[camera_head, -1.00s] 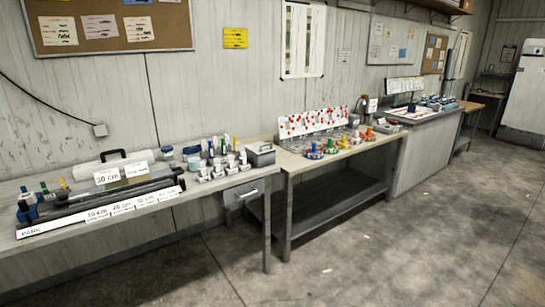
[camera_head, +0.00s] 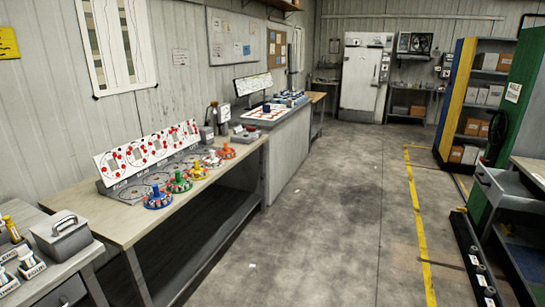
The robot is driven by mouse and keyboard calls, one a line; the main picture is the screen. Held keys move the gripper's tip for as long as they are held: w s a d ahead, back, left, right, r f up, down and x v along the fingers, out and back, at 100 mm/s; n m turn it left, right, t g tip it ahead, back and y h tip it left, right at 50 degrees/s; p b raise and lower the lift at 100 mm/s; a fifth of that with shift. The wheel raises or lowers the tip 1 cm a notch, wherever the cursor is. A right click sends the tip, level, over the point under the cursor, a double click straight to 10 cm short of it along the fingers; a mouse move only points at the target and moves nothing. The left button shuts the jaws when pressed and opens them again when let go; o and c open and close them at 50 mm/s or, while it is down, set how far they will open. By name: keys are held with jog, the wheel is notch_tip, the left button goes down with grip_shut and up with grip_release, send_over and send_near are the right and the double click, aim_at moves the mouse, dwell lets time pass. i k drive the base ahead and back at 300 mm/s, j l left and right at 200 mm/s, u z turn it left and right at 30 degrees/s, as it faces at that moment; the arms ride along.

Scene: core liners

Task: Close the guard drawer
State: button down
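A grey drawer front (camera_head: 68,293) shows under the left bench at the bottom left corner, cut off by the frame edge. It is the only drawer I can make out on that bench; I cannot read a label on it or tell how far it is open. A grey lidded box with a handle (camera_head: 62,236) stands on the bench above it. My gripper is not in view.
The wooden-topped table (camera_head: 120,222) holds a red-dotted panel (camera_head: 147,150) and several coloured knobs. A counter (camera_head: 285,145) stands beyond. The concrete floor (camera_head: 330,220) is clear in the middle. Shelving (camera_head: 475,110) and a dark rail (camera_head: 472,258) stand at the right.

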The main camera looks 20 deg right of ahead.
aim_at(514, 190)
jog(key=i+l+z, duration=0.2)
jog(key=i+z, duration=0.2)
jog(key=i+l+z, duration=0.15)
jog(key=i+z, duration=0.85)
jog(key=z, duration=0.15)
jog(key=i+z, duration=0.35)
jog(key=i, duration=0.6)
jog(key=i+j, duration=0.3)
jog(key=i, duration=0.25)
jog(key=i+j+z, duration=0.1)
jog(key=i+j, duration=0.2)
jog(key=i, duration=0.25)
